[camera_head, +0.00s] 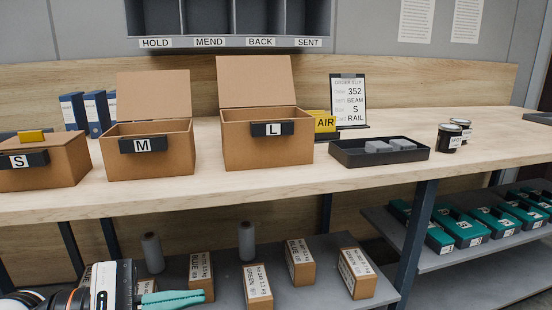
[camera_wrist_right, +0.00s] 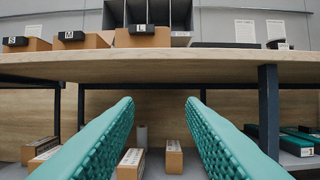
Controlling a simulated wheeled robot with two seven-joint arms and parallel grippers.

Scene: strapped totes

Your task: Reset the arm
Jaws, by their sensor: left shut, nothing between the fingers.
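My left gripper (camera_head: 172,298) shows at the bottom left of the head view, below the front edge of the workbench. Its teal fingers are together with nothing between them. My right gripper (camera_wrist_right: 160,103) shows only in the right wrist view. Its two teal textured fingers stand wide apart and empty, at about the height of the space under the bench top. No object touches either gripper.
The workbench (camera_head: 300,179) carries tote S (camera_head: 50,172), closed, totes M (camera_head: 155,166) and L (camera_head: 262,152), lids up, and a dark tray (camera_head: 385,160). Labelled boxes (camera_head: 301,261) stand on the shelf below. Teal cases (camera_head: 470,228) lie right of a bench leg (camera_head: 418,235).

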